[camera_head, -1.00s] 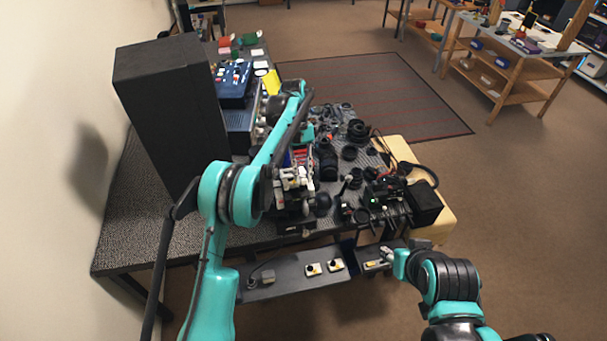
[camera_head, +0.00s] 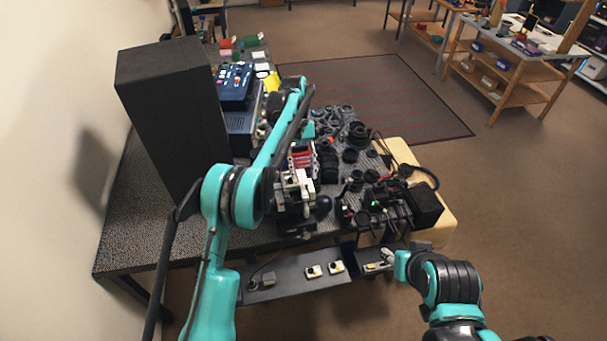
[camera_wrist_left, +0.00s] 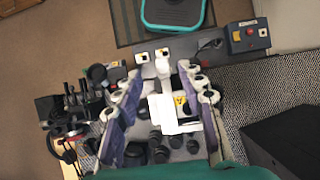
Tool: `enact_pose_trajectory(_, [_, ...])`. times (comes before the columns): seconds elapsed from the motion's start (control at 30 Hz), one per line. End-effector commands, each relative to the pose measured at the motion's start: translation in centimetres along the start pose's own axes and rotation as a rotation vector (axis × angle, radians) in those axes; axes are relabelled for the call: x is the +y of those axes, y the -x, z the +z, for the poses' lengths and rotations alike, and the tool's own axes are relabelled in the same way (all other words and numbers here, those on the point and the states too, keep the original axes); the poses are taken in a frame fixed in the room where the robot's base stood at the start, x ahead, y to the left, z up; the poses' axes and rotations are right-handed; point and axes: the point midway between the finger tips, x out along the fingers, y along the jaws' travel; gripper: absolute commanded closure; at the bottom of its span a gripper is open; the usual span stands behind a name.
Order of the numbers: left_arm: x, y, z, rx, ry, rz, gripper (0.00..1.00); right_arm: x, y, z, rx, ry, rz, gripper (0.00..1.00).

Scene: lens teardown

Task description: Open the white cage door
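A white frame with a small yellow label (camera_wrist_left: 168,118), which looks like the cage door, lies below and between my left gripper's fingers in the left wrist view. My left gripper (camera_wrist_left: 160,88) is open, its two purple-grey fingers with white round joints spread to either side. In the head view my left gripper (camera_head: 298,183) is over the crowded table beside white parts; the cage and fingers overlap there, so contact cannot be judged. My right gripper (camera_head: 388,257) is low at the tray's right end; its fingers are too small to read.
A tall black box (camera_head: 170,105) stands on the table's left. Dark rings and lens parts (camera_head: 350,135) crowd the table right of my left arm. Black equipment with cables (camera_head: 385,205) stands at the right. A dark tray (camera_head: 300,285) runs along the front.

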Motion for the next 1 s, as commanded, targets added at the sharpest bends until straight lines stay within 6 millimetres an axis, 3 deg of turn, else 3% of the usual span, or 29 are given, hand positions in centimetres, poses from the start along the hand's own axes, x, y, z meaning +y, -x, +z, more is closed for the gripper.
enact_pose_trajectory(0.2, [0.0, 4.0, 2.0, 0.000, 0.000, 0.000, 0.60, 0.0, 0.0, 0.0, 0.000, 0.000, 0.000, 0.60])
enact_pose_trajectory(0.4, [0.1, 6.6, 3.4, 0.000, 0.000, 0.000, 0.60, 0.0, 0.0, 0.0, 0.000, 0.000, 0.000, 0.60])
enact_pose_trajectory(1.0, [0.0, 7.4, 3.9, 0.001, 0.000, 0.000, 0.60, 0.0, 0.0, 0.0, 0.000, 0.000, 0.000, 0.60])
